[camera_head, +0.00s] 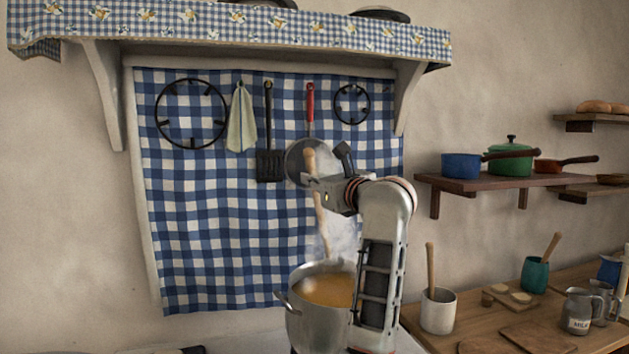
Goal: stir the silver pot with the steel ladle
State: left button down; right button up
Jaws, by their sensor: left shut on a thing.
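The silver pot (303,328) stands at the lower middle, with orange-brown soup (325,290) inside and pale steam above it. My left gripper (318,183) is above the pot and shut on a long tool with a pale wooden handle (319,215). The tool stands nearly upright, and its lower end goes down toward the pot's far side. Steam and the pot hide its head, so I cannot tell whether it is the steel ladle. My left forearm covers the pot's right side. My right gripper is not in view.
Behind hang a black spatula (269,165), a red-handled pan (297,165) and a towel (241,120). On the right counter stand a white crock (438,312), a teal crock (535,274) and a milk jug (577,313). A shelf (480,182) holds several pots.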

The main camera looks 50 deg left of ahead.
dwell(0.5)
pick_arm(q)
jog(key=shift+r+p, duration=0.9)
jog(key=shift+r, duration=0.35)
jog(key=shift+r+p, duration=0.4)
jog(key=shift+r, duration=0.85)
jog(key=shift+f, duration=0.1)
